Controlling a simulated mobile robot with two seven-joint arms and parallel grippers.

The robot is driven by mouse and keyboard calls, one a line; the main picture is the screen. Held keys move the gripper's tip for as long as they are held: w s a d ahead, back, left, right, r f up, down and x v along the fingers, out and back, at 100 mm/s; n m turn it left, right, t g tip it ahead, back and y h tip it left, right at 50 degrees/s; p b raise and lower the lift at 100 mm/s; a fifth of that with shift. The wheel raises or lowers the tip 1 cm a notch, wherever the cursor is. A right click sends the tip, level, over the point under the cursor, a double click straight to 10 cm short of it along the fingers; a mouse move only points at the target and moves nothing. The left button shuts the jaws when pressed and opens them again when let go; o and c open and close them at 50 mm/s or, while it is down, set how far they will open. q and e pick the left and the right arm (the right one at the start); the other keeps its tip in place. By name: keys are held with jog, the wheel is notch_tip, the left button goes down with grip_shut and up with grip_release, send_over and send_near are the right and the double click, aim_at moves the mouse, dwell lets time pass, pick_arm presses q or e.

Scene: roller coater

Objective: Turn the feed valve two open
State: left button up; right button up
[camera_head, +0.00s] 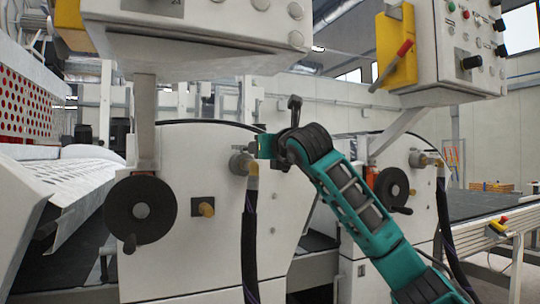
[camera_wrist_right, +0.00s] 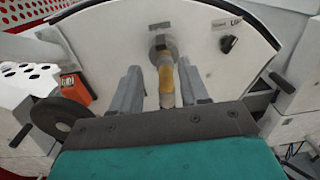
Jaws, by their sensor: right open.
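A grey feed valve (camera_head: 240,164) with a yellow handle (camera_head: 252,178) sits on the white front panel of the left coater unit, with a black hose below it. In the right wrist view the yellow handle (camera_wrist_right: 166,82) lies between the two grey fingers of my right gripper (camera_wrist_right: 160,72), with gaps on both sides. My right gripper (camera_head: 264,146) is open at the valve in the head view; the fingers are partly hidden there. A similar valve (camera_head: 424,160) with a yellow handle is on the right unit. I cannot read a number on either. My left gripper is out of view.
A black handwheel (camera_head: 140,212) and a brass-coloured knob (camera_head: 207,209) are left of the valve. Control boxes (camera_head: 200,30) hang above. A black hose (camera_head: 250,245) runs down close to the handle.

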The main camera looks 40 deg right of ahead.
jog(key=shift+v, duration=1.45)
